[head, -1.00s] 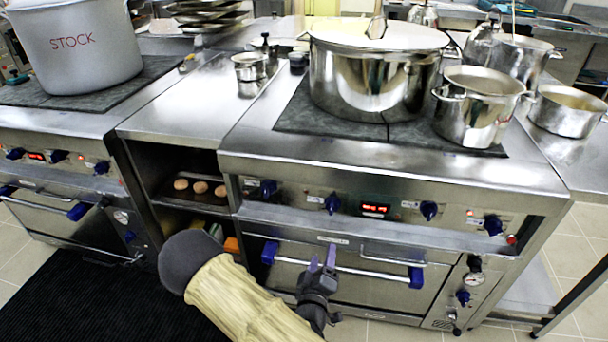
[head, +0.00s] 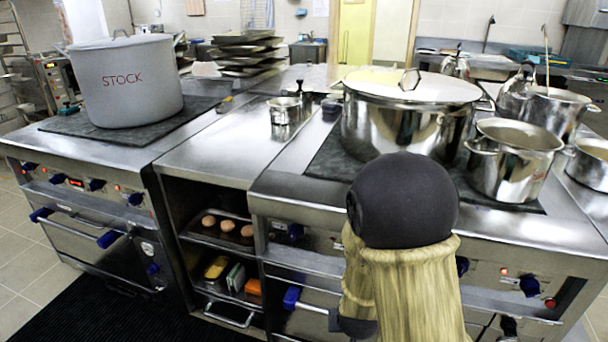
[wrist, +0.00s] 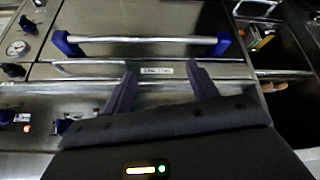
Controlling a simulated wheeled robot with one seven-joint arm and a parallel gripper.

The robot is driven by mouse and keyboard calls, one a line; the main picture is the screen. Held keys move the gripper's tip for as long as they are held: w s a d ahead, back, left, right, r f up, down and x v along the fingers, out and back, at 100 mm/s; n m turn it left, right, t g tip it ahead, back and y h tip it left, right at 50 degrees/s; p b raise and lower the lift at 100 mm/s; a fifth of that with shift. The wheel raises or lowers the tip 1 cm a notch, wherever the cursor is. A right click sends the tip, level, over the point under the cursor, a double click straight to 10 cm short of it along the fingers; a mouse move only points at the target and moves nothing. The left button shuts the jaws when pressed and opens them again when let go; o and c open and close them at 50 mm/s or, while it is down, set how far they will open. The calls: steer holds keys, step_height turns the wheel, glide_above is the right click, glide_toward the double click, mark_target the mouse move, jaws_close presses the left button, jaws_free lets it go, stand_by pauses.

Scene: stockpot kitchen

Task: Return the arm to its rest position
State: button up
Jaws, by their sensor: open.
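My gripper (wrist: 163,90) shows in the wrist view with its two purple-grey fingers apart and nothing between them. Beyond the fingers is the oven front with its long bar handle (wrist: 140,41), apart from the fingertips as far as I can tell. In the head view my arm, tan with a dark rounded joint, rises at the lower middle in front of the right stove. It hides part of that stove's front, and my gripper is hidden there.
A large lidded steel pot (head: 405,115) and a smaller steel pot (head: 513,160) stand on the right stove. A grey STOCK pot (head: 125,82) stands on the left stove. Between them, an open shelf holds a tray of eggs (head: 226,229). Floor shows at left.

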steer(key=s+d+r+g+y, duration=0.1)
steer(key=s+d+r+g, duration=0.25)
steer(key=s+r, duration=0.65)
steer(key=w+p+v, duration=0.2)
steer(key=p+v, duration=1.1)
steer(key=w+r+p+v, duration=0.1)
steer(key=w+p+v, duration=0.2)
steer(key=p+v, duration=1)
steer(key=shift+w+d+r+p, duration=0.25)
steer(key=shift+w+p, duration=0.3)
steer(key=shift+p, duration=0.15)
